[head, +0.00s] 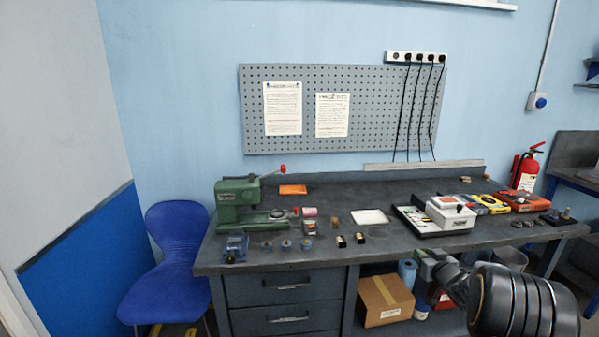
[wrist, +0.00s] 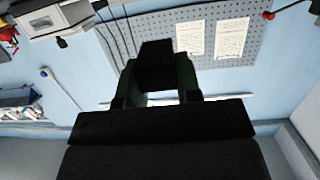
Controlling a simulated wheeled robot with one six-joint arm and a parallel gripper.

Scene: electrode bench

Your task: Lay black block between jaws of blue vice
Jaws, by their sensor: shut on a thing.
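The blue vice (head: 235,247) stands at the front left corner of the dark bench (head: 330,256), in front of a green machine. In the wrist view my gripper (wrist: 155,72) is shut on the black block (wrist: 156,58), which sits between the two fingers. In the head view my gripper (head: 430,260) is low at the right, by the front edge of the bench, far to the right of the vice. I cannot make out the block clearly there. The vice does not show in the wrist view, and its jaw gap is too small to judge.
The green machine (head: 238,202) is close behind the vice. Several small blue-grey pieces (head: 286,245) and small blocks (head: 341,241) line the front edge to its right. A white tray (head: 370,217) and a white box (head: 450,212) stand further right. A blue chair (head: 180,245) is left.

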